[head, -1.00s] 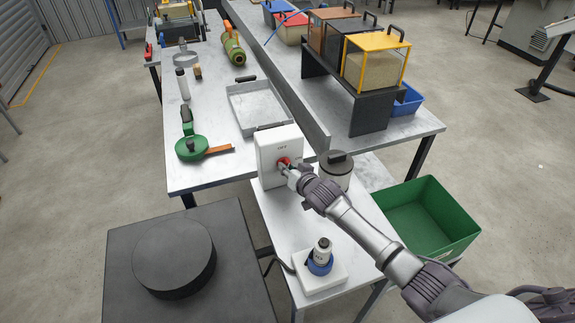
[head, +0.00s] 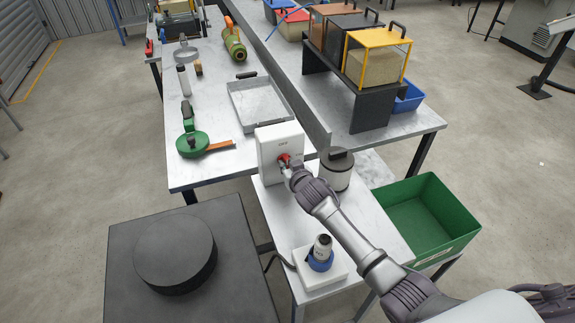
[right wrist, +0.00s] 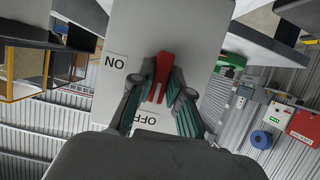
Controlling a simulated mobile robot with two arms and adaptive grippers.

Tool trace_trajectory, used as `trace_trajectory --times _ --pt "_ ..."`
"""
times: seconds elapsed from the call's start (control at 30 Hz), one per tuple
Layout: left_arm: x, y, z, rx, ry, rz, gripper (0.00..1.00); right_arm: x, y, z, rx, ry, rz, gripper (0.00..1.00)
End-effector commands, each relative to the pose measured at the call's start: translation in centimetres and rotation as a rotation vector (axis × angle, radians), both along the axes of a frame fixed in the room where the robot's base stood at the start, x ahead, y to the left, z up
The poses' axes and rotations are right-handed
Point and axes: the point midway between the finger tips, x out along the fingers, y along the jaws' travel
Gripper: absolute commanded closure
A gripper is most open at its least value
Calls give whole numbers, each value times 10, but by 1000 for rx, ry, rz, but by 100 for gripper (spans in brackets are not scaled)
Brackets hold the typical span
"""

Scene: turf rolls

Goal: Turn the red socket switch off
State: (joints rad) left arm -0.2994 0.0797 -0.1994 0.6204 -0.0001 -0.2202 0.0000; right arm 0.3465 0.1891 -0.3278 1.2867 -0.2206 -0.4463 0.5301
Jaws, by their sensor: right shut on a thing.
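The red socket switch is a red handle (head: 284,158) on the front of a white box (head: 268,146) at the end of the small white table. In the head view an OFF label is above the handle. In the right wrist view, seen upside down, the red handle (right wrist: 160,76) stands nearly upright, slightly tilted, its lower end towards the OFF label (right wrist: 146,117); the ON label (right wrist: 115,62) is off to its left. My right gripper (head: 287,170) is shut on the handle, one finger on each side in the right wrist view (right wrist: 161,85). My left gripper is out of view.
A grey-and-white canister (head: 336,172) stands close right of the box. A white base with a blue plug (head: 320,262) is nearer on the small table. A green bin (head: 432,215) is to the right, a black round block (head: 175,250) to the left.

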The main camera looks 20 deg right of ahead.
Motion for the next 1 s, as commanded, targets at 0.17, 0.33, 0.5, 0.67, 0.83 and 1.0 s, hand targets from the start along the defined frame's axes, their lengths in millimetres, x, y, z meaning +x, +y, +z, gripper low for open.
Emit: trace_trajectory --times 0.17,0.33,0.5,0.67,0.83,1.0 --pt "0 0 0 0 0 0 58 0 -1 0 -4 0 1 100" --pt "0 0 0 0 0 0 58 0 0 0 -2 0 1 58" --pt "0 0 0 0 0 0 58 0 0 0 -1 0 0 58" --pt "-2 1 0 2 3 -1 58 -1 0 0 -1 0 0 58" --pt "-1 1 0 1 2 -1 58 -15 -1 5 0 0 1 58" --pt "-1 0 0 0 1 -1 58 -44 -1 17 0 0 1 58"
